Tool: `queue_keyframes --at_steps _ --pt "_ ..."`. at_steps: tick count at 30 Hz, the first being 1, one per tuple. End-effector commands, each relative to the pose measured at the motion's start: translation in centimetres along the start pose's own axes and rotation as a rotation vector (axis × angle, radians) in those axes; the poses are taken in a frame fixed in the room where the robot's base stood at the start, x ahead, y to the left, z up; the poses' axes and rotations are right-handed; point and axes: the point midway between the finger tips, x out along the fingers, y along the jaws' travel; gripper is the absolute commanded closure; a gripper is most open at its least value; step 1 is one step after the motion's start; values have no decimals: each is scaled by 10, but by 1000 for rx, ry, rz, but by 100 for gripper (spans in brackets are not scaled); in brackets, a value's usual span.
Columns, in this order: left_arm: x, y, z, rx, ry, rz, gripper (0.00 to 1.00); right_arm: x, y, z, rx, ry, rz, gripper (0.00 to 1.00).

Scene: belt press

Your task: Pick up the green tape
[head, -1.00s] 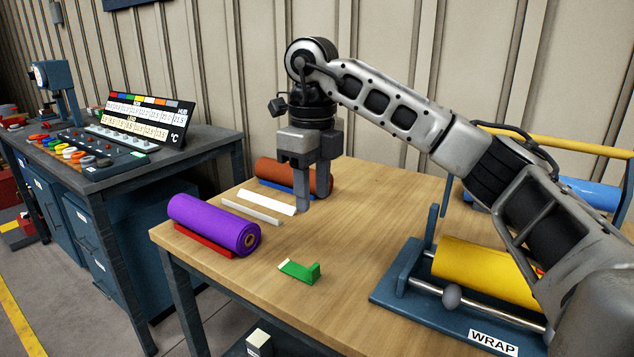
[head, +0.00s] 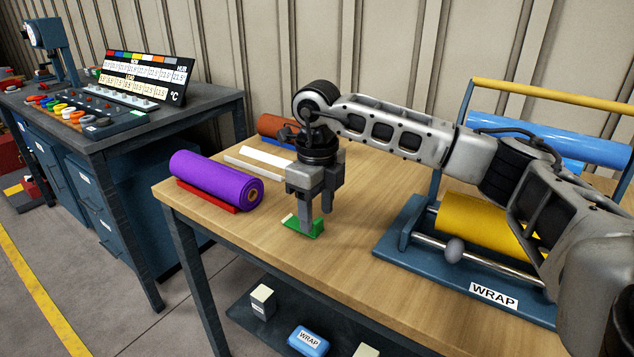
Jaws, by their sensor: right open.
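The green tape (head: 296,226) is a small green piece with a raised end, lying on the wooden table near its front edge. My right gripper (head: 316,222) points down at it, open. One finger stands in front of the tape and hides part of it; the other is to the right. I cannot tell whether a finger touches the tape. My left gripper is not in view.
A purple roll (head: 215,180) on a red base lies left of the tape. White strips (head: 268,158) and a brown roll (head: 278,126) lie behind. A blue WRAP stand (head: 445,268) with a yellow roll (head: 480,225) is at right. The table's front is clear.

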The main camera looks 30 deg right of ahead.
Motion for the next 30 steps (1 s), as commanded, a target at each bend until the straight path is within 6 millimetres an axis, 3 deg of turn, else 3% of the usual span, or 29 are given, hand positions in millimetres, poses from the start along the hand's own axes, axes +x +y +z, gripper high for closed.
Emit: queue_keyframes --at_steps 6,17,22,30 --pt "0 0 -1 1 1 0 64 22 0 0 0 1 1 49" --pt "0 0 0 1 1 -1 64 26 0 0 1 0 0 49" --pt "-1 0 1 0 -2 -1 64 26 0 0 1 0 0 91" --pt "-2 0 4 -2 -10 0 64 26 1 1 1 0 0 91"
